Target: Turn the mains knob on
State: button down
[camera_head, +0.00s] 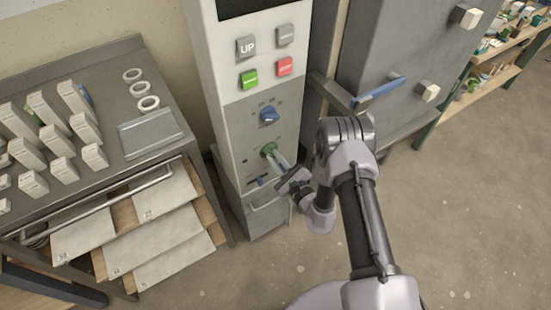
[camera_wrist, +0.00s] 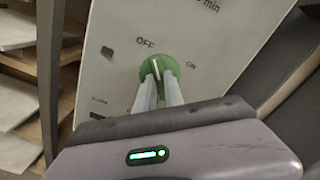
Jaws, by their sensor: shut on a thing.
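The mains knob (camera_head: 267,149) is a round green knob low on the light grey control panel, below a blue knob. It also shows in the wrist view (camera_wrist: 171,63), between the printed words OFF at its upper left and ON at its right. My gripper (camera_head: 274,157) reaches it from the lower right. In the wrist view its two pale fingers (camera_wrist: 158,80) are shut on the middle of the knob. A light mark shows between the fingertips, and I cannot tell exactly which word it points to.
The blue knob (camera_head: 269,116) and several square buttons, one green (camera_head: 249,79) and one red (camera_head: 285,66), sit above. A grey kiln door with a blue handle (camera_head: 380,90) stands at right. A metal table (camera_head: 110,165) with blocks and rings is at left.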

jog(key=m, duration=1.2)
jog(key=shift+m, duration=2.2)
jog(key=c, duration=1.4)
grip_release()
jog(key=shift+c, duration=0.2)
jog(key=shift+d, duration=0.1)
